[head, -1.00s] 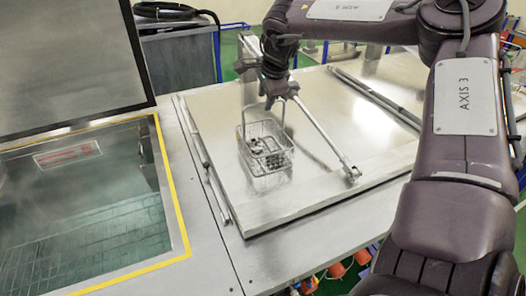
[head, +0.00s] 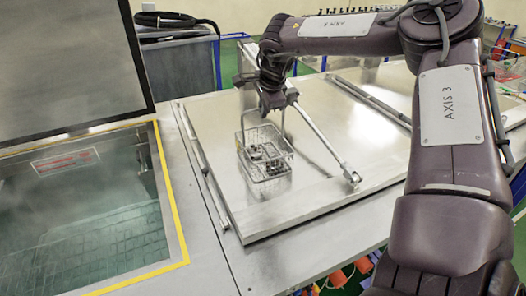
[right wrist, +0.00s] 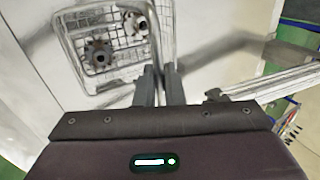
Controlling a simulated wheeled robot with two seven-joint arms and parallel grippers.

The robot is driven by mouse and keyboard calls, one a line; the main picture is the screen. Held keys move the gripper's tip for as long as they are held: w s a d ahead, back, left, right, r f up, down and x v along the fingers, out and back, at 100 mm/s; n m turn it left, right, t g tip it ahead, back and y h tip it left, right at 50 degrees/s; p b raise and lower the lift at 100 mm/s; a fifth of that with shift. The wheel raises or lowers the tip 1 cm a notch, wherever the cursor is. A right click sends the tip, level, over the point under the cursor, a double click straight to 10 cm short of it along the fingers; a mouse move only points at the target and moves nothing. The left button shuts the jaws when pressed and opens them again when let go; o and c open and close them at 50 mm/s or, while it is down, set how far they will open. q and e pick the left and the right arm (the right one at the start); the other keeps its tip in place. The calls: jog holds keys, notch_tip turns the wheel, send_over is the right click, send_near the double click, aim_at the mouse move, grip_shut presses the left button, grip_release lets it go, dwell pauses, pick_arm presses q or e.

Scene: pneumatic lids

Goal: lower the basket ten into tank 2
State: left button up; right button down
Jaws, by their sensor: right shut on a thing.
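The wire basket (head: 266,163) hangs upright by its tall handle over the closed metal lid in the head view, with several small dark parts inside. In the right wrist view the basket (right wrist: 110,62) shows from above with two gear-like parts. My right gripper (head: 272,108) is shut on the handle; its two fingers (right wrist: 160,84) are close together there. Whether the basket's bottom touches the lid is hard to tell. An open tank (head: 176,225) with a yellow edge and greenish liquid lies left of the basket; no number on it is readable. My left gripper is out of view.
The open tank's dark lid (head: 65,65) stands raised behind it. The closed lid (head: 300,205) carries a metal strut (head: 322,140) just right of the basket. A rail (head: 205,170) runs along the lid's left side, between basket and open tank.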

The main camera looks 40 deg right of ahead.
jog(key=shift+w+r, duration=0.1)
jog(key=shift+r, duration=0.05)
jog(key=shift+d+r+p, duration=0.1)
jog(key=shift+r+p, duration=0.25)
jog(key=shift+p, duration=0.05)
jog(key=shift+r+p, duration=0.75)
jog(key=shift+r, duration=0.35)
dwell(0.4)
